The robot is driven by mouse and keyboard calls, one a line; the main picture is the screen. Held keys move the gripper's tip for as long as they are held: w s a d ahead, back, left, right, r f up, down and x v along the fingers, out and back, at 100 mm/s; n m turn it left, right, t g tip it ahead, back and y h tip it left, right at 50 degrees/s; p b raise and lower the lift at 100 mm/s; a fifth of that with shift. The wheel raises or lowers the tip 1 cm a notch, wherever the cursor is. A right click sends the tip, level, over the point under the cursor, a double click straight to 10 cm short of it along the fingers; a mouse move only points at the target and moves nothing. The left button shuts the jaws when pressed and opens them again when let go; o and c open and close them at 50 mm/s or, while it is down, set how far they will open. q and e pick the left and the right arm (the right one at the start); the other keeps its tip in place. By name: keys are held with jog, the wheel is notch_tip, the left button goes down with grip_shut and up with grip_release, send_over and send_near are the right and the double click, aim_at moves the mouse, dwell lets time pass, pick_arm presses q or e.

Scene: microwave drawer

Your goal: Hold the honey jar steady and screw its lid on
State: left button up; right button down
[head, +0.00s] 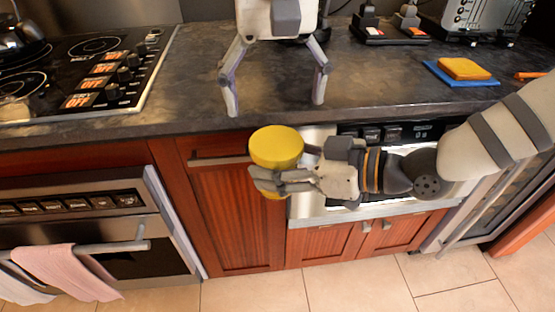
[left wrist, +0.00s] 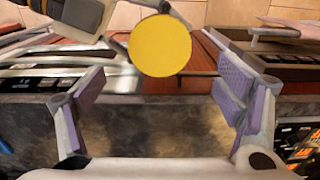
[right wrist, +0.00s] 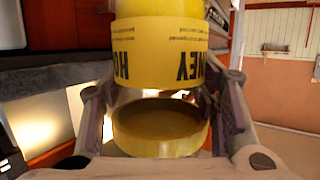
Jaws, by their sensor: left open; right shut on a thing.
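The honey jar (head: 277,147) is yellow and held in front of the counter, with its flat plain yellow face up. My right gripper (head: 268,182) is shut around it from the right. The right wrist view shows a yellow band with upside-down HONEY lettering (right wrist: 160,50) above a yellow ring with a brown inside (right wrist: 160,128). I cannot tell whether the lid is a separate piece on the jar. In the left wrist view the round yellow face (left wrist: 160,46) lies beyond the fingertips.
The dark counter (head: 190,95) runs behind the jar, with a stove (head: 75,75) at left. A yellow sponge on a blue cloth (head: 464,69) and a toaster (head: 485,25) stand at right. Wooden cabinets (head: 230,215) and an open lit drawer (head: 330,215) lie below.

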aim_at(276, 142)
pick_arm(q)
notch_tip(276, 142, down, 7)
jog(key=shift+f, duration=0.1)
dwell(0.3)
jog(key=c, duration=1.3)
jog(key=m, duration=1)
jog(key=o, duration=1.3)
